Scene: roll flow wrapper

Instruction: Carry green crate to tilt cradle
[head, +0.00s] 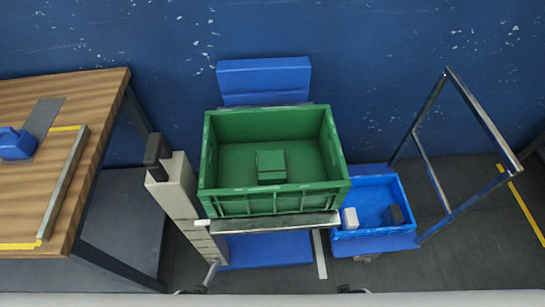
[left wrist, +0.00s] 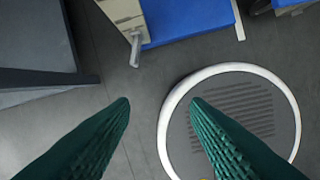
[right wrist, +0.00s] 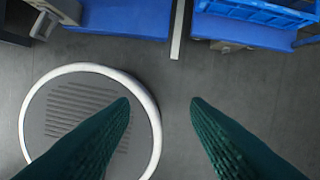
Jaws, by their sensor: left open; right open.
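The green crate (head: 327,150) is in the middle of the head view, open at the top. A smaller green block (head: 271,165) lies inside it. The crate stands on the tilt cradle, which has a metal front lip (head: 275,223), a blue base (head: 265,250) and a grey column on its left (head: 180,192). Whether the crate is fully seated is hidden. My left gripper (left wrist: 160,101) is open and empty over bare floor in front of the cradle. My right gripper (right wrist: 160,101) is open and empty too. Neither gripper shows in the head view or touches the crate.
A blue trolley with a metal handle frame (head: 484,119) stands to the right, carrying a blue crate (head: 372,243) with a white and a dark block. A wooden table (head: 50,150) with a blue object and a metal bar is at left. A blue wall is behind.

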